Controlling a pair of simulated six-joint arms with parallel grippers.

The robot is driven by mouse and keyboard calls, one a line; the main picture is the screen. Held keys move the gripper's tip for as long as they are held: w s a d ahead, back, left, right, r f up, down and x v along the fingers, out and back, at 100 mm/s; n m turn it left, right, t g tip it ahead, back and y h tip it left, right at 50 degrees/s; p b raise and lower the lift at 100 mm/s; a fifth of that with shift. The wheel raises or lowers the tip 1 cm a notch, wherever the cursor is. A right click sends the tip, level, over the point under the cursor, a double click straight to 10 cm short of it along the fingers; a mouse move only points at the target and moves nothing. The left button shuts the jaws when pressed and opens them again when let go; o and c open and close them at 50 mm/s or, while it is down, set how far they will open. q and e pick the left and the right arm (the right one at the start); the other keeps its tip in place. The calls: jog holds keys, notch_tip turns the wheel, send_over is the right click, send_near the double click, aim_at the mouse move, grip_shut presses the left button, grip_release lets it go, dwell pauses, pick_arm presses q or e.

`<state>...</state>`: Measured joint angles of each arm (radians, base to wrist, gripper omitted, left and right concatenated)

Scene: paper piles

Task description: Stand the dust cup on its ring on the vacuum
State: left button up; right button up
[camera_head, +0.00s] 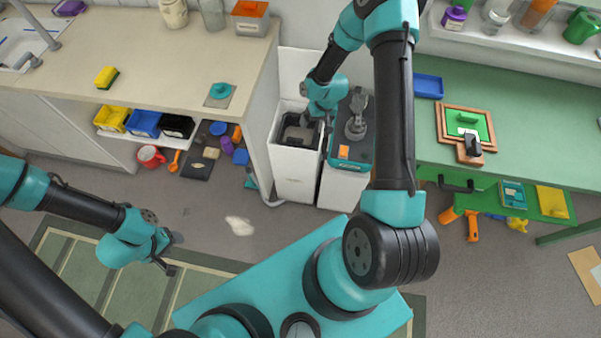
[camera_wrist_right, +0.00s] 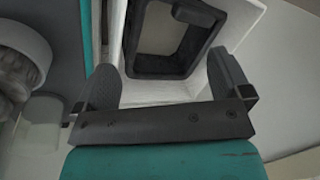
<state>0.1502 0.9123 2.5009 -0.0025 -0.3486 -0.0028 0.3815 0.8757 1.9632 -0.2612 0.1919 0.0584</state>
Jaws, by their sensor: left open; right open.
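What looks like the vacuum is a grey upright shape (camera_head: 356,118) on a teal-edged dark top (camera_head: 350,150) beside a white bin (camera_head: 296,172). I cannot tell its dust cup or ring apart there. In the right wrist view a grey rounded part (camera_wrist_right: 22,70) and a pale, clear-looking cylinder (camera_wrist_right: 42,128) show at the left edge. My right gripper (camera_head: 308,120) is open over the white bin. Its fingers (camera_wrist_right: 165,80) lie either side of a dark rectangular frame (camera_wrist_right: 150,67) inside the bin; contact is unclear. My left gripper (camera_head: 170,255) is open and empty low at the left.
A counter with a yellow sponge (camera_head: 107,77) and an open shelf of bins stands left of the white bin. A green bench (camera_head: 520,145) stands right. A pale patch (camera_head: 239,226) lies on the grey floor. My right arm crosses above the bench's left end.

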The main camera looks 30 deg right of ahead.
jog(key=s+a+r, duration=0.1)
jog(key=s+a, duration=1.6)
jog(key=shift+n+y, duration=0.3)
jog(key=shift+y, duration=0.1)
jog(key=shift+d+r, duration=0.1)
